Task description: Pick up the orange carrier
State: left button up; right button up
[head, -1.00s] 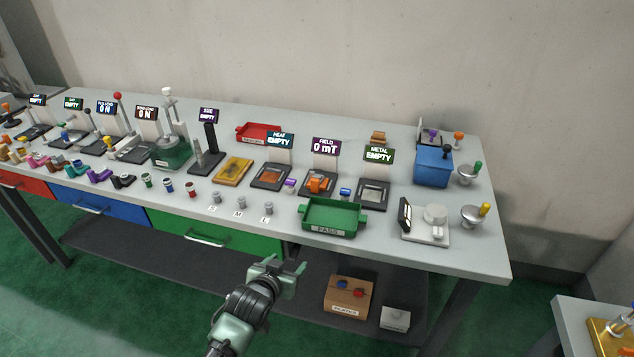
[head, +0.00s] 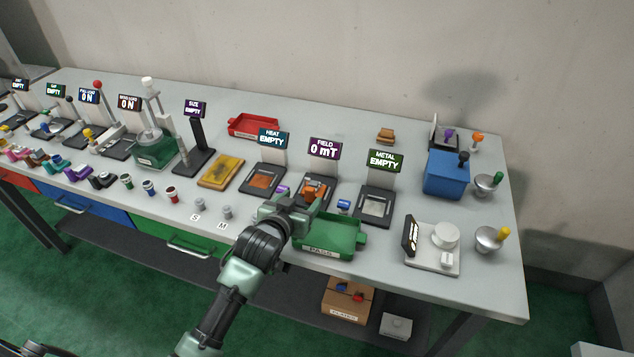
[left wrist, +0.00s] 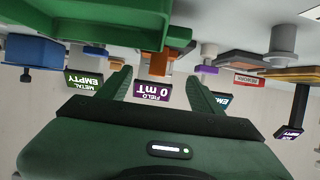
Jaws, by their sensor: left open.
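The orange carrier (head: 314,191) sits on the dark plate of the station whose sign reads FIELD 0 mT (head: 322,149). My left gripper (head: 292,211) is open and empty, just in front of that station and beside the green PASS tray (head: 334,236). It partly hides the carrier's lower edge in the head view. In the left wrist view, which is upside down, the open fingers (left wrist: 163,90) point toward the FIELD sign, and an orange part of the carrier (left wrist: 148,62) shows between them, farther off. My right gripper is not in view.
The PASS tray stands close on the right of my left gripper. A small purple piece (head: 283,189) and a blue one (head: 344,204) flank the FIELD station. The HEAT (head: 264,180) and METAL (head: 375,205) stations stand on either side.

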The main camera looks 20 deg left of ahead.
aim_at(309, 194)
pick_arm(q)
jog(key=shift+p+x, duration=0.4)
jog(key=shift+x, duration=0.65)
jog(key=x, duration=0.3)
jog(key=shift+w+d+f+p, duration=0.15)
jog(key=shift+d+f+p, duration=0.15)
jog(key=shift+f, duration=0.1)
jog(key=shift+w+f, duration=0.15)
jog(key=shift+w, duration=0.05)
jog(key=c, duration=1)
jog(key=shift+c, duration=1.3)
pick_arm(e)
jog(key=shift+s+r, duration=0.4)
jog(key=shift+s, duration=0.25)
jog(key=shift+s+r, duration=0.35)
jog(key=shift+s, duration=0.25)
pick_arm(q)
notch_tip(309, 194, up, 20)
jog(key=b, duration=0.2)
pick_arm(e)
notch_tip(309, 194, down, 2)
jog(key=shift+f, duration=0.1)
